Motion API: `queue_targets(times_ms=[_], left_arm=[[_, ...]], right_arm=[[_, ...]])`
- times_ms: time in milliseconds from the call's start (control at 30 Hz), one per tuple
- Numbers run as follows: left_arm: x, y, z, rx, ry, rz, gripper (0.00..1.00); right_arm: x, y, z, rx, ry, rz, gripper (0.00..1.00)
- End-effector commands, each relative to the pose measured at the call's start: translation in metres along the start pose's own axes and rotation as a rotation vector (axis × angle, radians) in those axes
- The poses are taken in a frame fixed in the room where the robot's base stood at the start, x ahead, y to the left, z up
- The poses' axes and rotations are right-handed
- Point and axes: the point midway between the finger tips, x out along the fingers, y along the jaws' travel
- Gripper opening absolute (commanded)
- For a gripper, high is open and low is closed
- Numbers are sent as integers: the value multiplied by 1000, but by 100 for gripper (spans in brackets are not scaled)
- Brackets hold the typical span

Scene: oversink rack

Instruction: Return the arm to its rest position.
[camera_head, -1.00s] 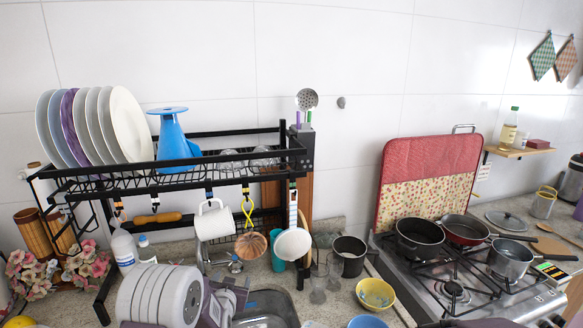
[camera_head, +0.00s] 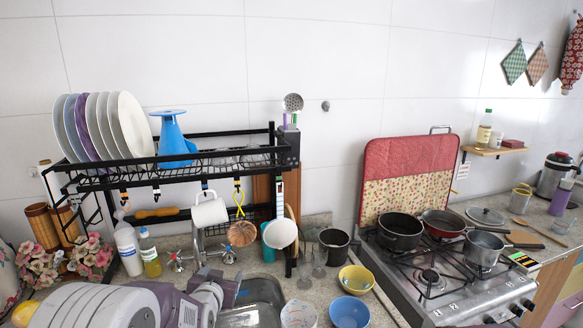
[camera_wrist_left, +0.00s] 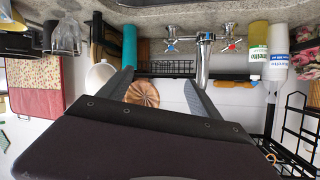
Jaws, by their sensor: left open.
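My left arm comes in at the lower left of the head view, low in front of the rack. My left gripper (camera_head: 232,290) is beside the sink, partly hidden behind its own wrist. In the left wrist view its two dark fingers (camera_wrist_left: 160,88) stand apart with nothing held between them. That view is upside down, with a copper-coloured strainer (camera_wrist_left: 143,94) and the tap (camera_wrist_left: 204,60) beyond the fingers. My right gripper is not in view.
The black oversink rack (camera_head: 215,162) holds plates (camera_head: 130,125) and a blue funnel-shaped item (camera_head: 172,135). A white mug (camera_head: 209,212) hangs below. Bottles (camera_head: 128,248) stand left of the sink (camera_head: 262,292). Yellow (camera_head: 357,280) and blue (camera_head: 349,312) bowls stand right of it, near the stove (camera_head: 440,285).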

Motion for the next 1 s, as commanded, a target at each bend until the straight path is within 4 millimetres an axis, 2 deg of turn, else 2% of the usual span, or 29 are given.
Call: queue_targets(times_ms=[67,167,400,500,633,1000], left_arm=[[-25,5,17,-18,-95,37,73],[-59,15,56,-47,-267,86,73],[-163,37,175,-118,-785,157,73],[-195,41,206,-137,-951,160,73],[-216,42,219,-164,-1055,149,73],[-216,42,219,-173,-1059,145,73]], right_arm=[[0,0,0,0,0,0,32],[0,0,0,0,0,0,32],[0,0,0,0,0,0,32],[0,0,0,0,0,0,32],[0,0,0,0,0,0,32],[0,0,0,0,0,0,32]])
